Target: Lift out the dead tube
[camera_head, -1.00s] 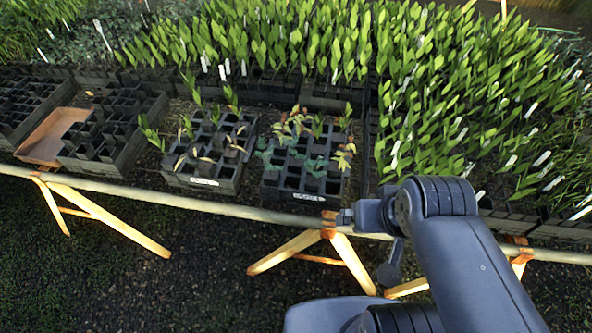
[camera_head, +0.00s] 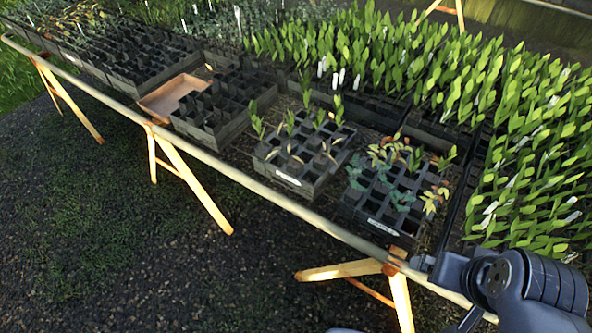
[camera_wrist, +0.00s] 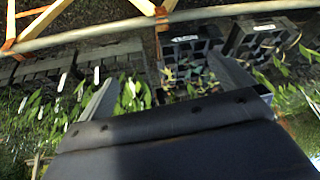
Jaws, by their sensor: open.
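Two labelled black tube trays stand near the bench's front edge in the head view. The left one (camera_head: 290,182) holds green upright seedlings at the back and several brown, drooping ones (camera_head: 297,158) at the front and middle. The right one (camera_head: 375,222) holds bluish-green seedlings (camera_head: 402,198) and yellow-to-red ones (camera_head: 432,200). Which single tube is the dead one I cannot tell. My gripper (camera_wrist: 163,70) is open and empty in the wrist view, its fingers apart, with a labelled tray (camera_wrist: 187,45) beyond them. In the head view only my arm shows, at lower right.
Further left are an empty-celled black tray (camera_head: 215,122) and a tan open tray (camera_head: 170,97). Dense green seedlings (camera_head: 530,170) crowd the right side and back. A pale rail (camera_head: 255,187) runs along the bench front on wooden trestle legs (camera_head: 195,185). The ground in front is clear.

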